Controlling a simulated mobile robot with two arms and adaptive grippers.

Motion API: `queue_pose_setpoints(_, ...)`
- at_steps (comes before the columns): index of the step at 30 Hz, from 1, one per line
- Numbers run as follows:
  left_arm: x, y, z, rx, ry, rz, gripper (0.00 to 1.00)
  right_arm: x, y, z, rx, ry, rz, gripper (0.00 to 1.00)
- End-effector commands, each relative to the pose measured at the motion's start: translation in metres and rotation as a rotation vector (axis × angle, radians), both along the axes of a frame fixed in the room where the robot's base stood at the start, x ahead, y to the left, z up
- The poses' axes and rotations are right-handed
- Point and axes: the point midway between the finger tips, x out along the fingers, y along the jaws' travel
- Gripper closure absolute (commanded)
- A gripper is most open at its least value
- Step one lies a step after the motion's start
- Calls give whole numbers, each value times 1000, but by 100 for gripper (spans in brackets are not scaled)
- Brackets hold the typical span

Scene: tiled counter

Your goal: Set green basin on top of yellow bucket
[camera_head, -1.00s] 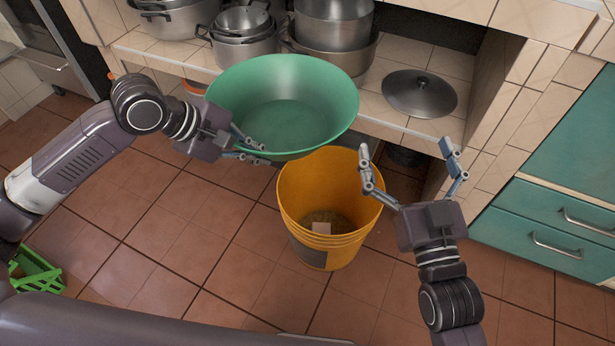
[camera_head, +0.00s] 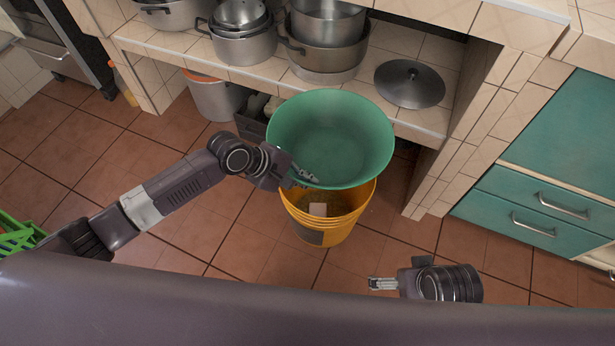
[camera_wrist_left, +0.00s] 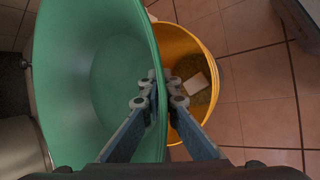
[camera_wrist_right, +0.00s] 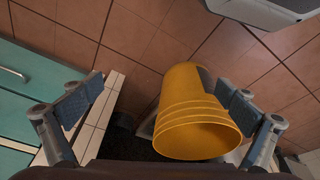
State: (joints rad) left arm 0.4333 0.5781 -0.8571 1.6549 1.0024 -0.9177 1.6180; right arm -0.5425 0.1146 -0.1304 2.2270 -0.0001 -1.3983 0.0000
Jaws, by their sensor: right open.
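The green basin (camera_head: 335,135) is a wide round bowl, held over the back part of the yellow bucket (camera_head: 318,232) in the head view. Whether it touches the bucket's rim I cannot tell. My left gripper (camera_head: 305,178) is shut on the basin's near rim; in the left wrist view its fingers (camera_wrist_left: 160,95) pinch the wall of the basin (camera_wrist_left: 95,75), with the bucket (camera_wrist_left: 190,60) to the right. The bucket stands on the floor with a pale block inside. My right gripper (camera_head: 383,284) is open and empty, right of and nearer than the bucket. Its view shows the bucket (camera_wrist_right: 195,115) between its fingers.
A tiled counter (camera_head: 270,75) behind holds several metal pots (camera_head: 240,35) and a lid (camera_head: 409,84). Under it stand a white bucket (camera_head: 213,98) and a dark crate. Teal drawers (camera_head: 545,205) are at right. A green crate (camera_head: 18,235) is at far left. Floor at front is clear.

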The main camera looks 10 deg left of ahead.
Motion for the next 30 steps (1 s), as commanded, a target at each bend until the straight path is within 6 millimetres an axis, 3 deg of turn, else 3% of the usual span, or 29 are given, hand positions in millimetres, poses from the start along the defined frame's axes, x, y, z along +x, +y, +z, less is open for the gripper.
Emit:
queue_pose_setpoints(15,1,0,-23,-1,-3,1,100,-12,-3,45,3,-39,-3,0)
queue_pose_setpoints(30,1,0,-28,-2,-3,0,100,40,12,56,44,-241,13,0)
